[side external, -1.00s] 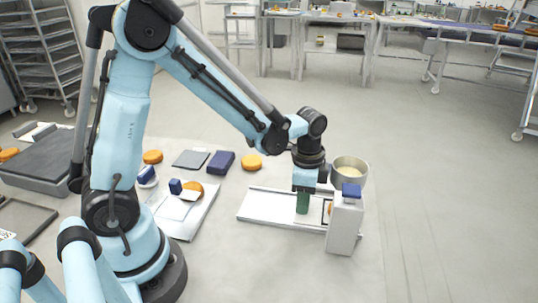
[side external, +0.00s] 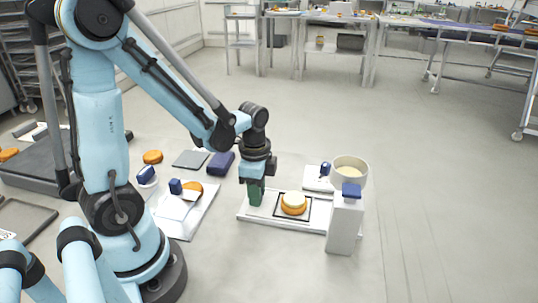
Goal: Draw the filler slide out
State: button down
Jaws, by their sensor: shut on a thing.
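A round (side external: 294,208) with a white layer and an orange-brown bottom sits on the plate, left of the filler post. My gripper (side external: 256,188) is at the left end of the track, shut on an upright green handle (side external: 255,198). The filler has a white post (side external: 345,225) with a blue block (side external: 351,190) on top and a metal bowl (side external: 350,165) of pale filling behind it. The plate stands clear of the bowl in this view.
A white tray (side external: 203,213) with an orange round (side external: 192,189) lies left of the track. A dark blue box (side external: 221,165), a grey plate (side external: 190,159) and another orange round (side external: 153,157) lie behind it. A white pad with a small blue-handled thing (side external: 325,169) lies behind the track.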

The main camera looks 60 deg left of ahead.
jog(key=shift+s+a, duration=0.2)
jog(key=shift+s, duration=0.05)
jog(key=c, duration=1)
grip_release()
jog(key=shift+o, duration=0.2)
jog(key=shift+w, duration=0.1)
notch_tip(320, 180, up, 12)
jog(key=shift+d, duration=0.1)
jog(key=d+n+t, duration=0.6)
jog(key=n+t, duration=0.1)
jog(key=n, duration=0.2)
jog(key=shift+w+d, duration=0.25)
jog(key=shift+w, duration=0.2)
